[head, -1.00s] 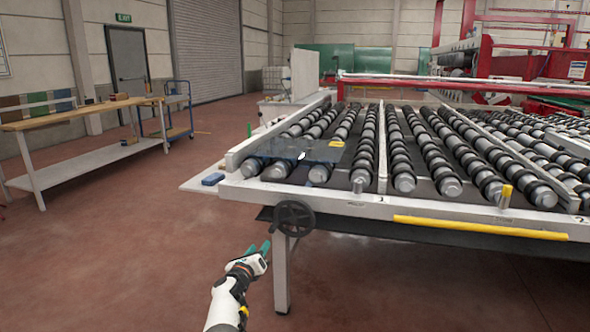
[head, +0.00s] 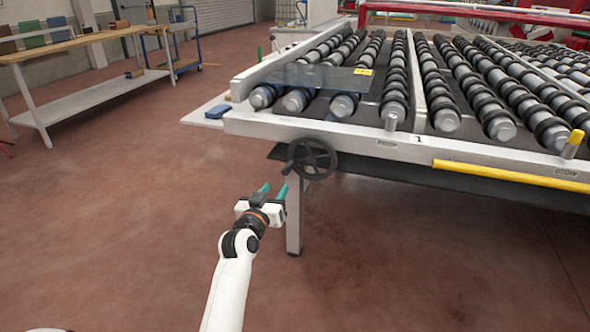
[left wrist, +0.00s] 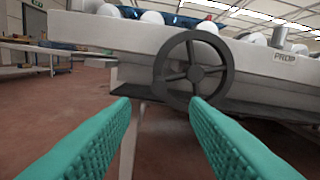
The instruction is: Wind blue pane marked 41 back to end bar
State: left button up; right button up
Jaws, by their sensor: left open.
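A blue glass pane (head: 315,78) with a yellow label (head: 363,71) lies on the rollers at the near left of the roller table. I cannot read a number on the label. A dark handwheel (head: 311,158) sits on the front frame below the pane. It also shows in the left wrist view (left wrist: 193,69), ahead of my fingers. My left gripper (head: 273,190) is open and empty, just below and left of the wheel and apart from it. In the left wrist view its two green fingers (left wrist: 163,103) are spread. My right gripper is not in view.
The white front frame (head: 270,123) carries marks reading PROP and STOW, and a yellow bar (head: 510,178). A table leg (head: 294,218) stands below the wheel. A blue block (head: 217,111) lies on a side ledge. A workbench (head: 85,45) stands left. The floor in front is open.

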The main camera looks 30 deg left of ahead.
aim_at(283, 175)
pick_arm(q)
jog(key=b+x, duration=0.1)
jog(key=x, duration=0.8)
jog(key=shift+w+a+b, duration=0.15)
jog(key=shift+b, duration=0.25)
jog(key=shift+w+a, duration=0.2)
jog(key=shift+w, duration=0.5)
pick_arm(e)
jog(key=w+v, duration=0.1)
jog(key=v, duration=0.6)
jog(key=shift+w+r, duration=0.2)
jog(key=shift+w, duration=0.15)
pick_arm(q)
jog(key=shift+c, duration=0.3)
grip_shut()
